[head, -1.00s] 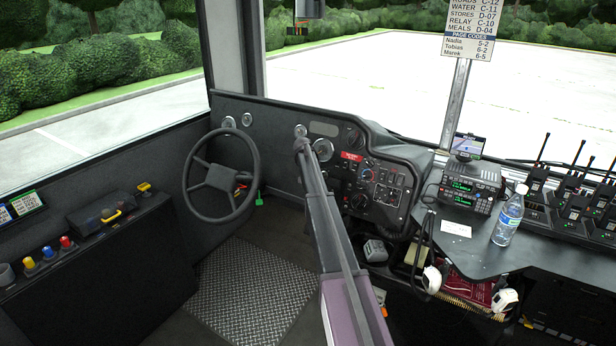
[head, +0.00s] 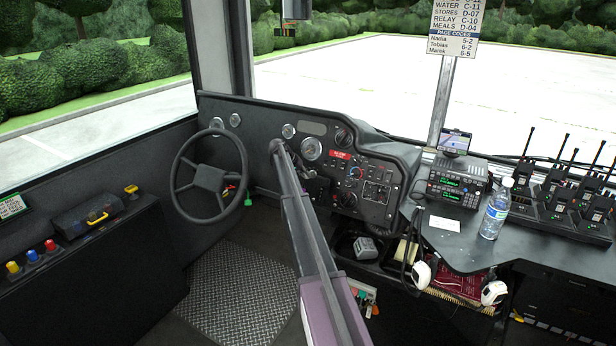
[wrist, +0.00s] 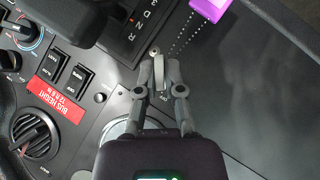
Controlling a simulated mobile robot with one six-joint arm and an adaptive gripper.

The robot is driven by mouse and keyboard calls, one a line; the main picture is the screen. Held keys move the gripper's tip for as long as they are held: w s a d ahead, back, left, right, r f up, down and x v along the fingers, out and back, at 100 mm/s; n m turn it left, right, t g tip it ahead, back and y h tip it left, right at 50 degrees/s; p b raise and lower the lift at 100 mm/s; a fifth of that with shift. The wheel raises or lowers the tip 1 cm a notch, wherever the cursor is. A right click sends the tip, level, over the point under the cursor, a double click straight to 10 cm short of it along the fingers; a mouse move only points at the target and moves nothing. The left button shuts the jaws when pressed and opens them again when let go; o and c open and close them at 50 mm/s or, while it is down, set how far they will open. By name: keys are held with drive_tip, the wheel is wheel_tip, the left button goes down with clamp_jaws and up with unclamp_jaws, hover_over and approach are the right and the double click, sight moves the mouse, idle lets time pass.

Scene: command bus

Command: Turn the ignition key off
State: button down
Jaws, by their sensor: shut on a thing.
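In the wrist view my gripper (wrist: 159,62) is shut at the dash panel. Its fingertips close on a small thing that I take to be the ignition key, almost fully hidden between them, so its angle cannot be told. A ball chain (wrist: 186,40) runs from beside the fingertips to a bright purple tag (wrist: 210,7) at the top edge. In the head view my arm reaches to the dash panel (head: 372,205) right of the steering wheel, and hides the key.
A gear selector panel (wrist: 135,30), rocker switches (wrist: 77,78) and a red bus height label (wrist: 60,97) lie close left of my gripper. The steering wheel (head: 208,178) is left of my arm. A radio (head: 457,187) and a bottle (head: 494,208) stand on the right console.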

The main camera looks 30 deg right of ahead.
drive_tip(key=shift+a, duration=0.2)
drive_tip(key=c, duration=0.8)
unclamp_jaws()
drive_tip(key=shift+o, duration=0.2)
drive_tip(key=shift+d, duration=0.1)
drive_tip(key=s+a+f+n+t+y, duration=0.1)
drive_tip(key=s+a+f+n+y, duration=0.1)
drive_tip(key=s+a, duration=1)
drive_tip(key=s+a+f+n+y, duration=0.1)
drive_tip(key=s+a+n+y, duration=0.1)
drive_tip(key=s+a, duration=0.9)
drive_tip(key=s+a+f+n+y, duration=0.1)
drive_tip(key=s+a+n+y, duration=0.3)
drive_tip(key=s+a, duration=1.85)
wheel_tip(320, 180, up, 15)
drive_tip(key=s+d+p, duration=0.1)
drive_tip(key=p, duration=1.4)
drive_tip(key=shift+s, duration=0.35)
drive_tip(key=shift+r, duration=0.1)
